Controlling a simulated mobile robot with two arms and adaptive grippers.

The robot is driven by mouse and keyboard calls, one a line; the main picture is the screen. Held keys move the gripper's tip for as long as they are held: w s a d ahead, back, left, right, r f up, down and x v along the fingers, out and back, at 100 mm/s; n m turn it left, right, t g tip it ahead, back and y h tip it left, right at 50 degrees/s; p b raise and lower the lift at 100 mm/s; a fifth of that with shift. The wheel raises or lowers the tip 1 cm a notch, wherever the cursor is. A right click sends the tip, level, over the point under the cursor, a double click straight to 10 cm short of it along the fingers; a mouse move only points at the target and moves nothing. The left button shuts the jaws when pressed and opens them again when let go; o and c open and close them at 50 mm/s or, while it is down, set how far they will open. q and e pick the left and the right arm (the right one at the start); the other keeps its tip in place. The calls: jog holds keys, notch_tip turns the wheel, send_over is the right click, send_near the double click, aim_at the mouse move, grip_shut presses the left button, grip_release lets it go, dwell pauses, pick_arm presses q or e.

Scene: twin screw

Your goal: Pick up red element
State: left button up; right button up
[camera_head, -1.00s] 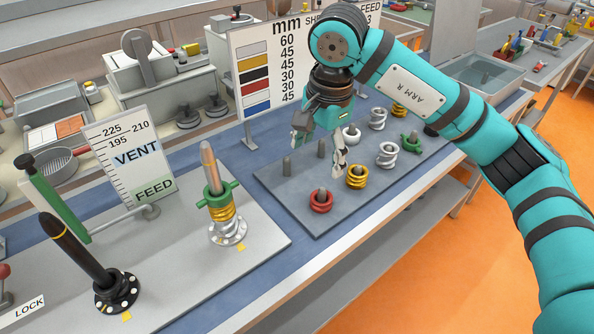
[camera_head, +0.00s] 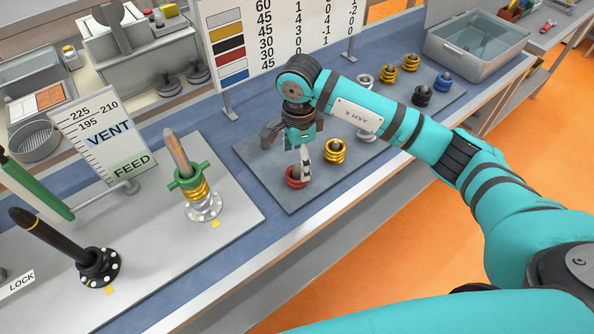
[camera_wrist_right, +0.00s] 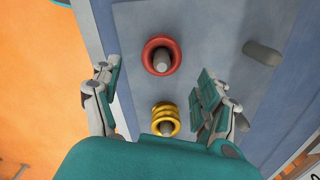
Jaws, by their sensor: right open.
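The red element (camera_head: 293,182), a ring-shaped coil, sits around a short grey peg on the grey board (camera_head: 316,190), near its front left. My right gripper (camera_head: 288,152) is over it, and one finger partly covers it in the head view. In the right wrist view, the red element (camera_wrist_right: 148,46) lies beyond the open, empty fingers of the gripper (camera_wrist_right: 158,78), roughly between their lines. A yellow element (camera_head: 335,153) on its peg stands just to the right; in the wrist view this yellow element (camera_wrist_right: 165,127) is nearer the palm. My left gripper is not in view.
A bare peg (camera_wrist_right: 262,53) stands beside the red element. More coloured coils, including a blue one (camera_head: 443,81), sit at the board's far end. A stand with a green-and-yellow stack (camera_head: 194,186) is to the left. A chart board (camera_head: 270,45) stands behind.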

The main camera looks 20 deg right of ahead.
aim_at(297, 174)
jog(key=shift+a+f, duration=0.1)
jog(key=shift+f, duration=0.4)
jog(key=shift+a+f+p, duration=0.1)
jog(key=shift+f+p, duration=0.25)
jog(key=shift+p, duration=0.15)
notch_tip(297, 174, down, 4)
jog(key=shift+r+p, duration=0.15)
jog(key=shift+p, duration=0.8)
jog(key=shift+f, duration=0.45)
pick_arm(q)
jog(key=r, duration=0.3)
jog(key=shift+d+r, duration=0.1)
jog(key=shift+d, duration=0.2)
pick_arm(e)
jog(key=shift+w, duration=0.1)
jog(key=c, duration=1.4)
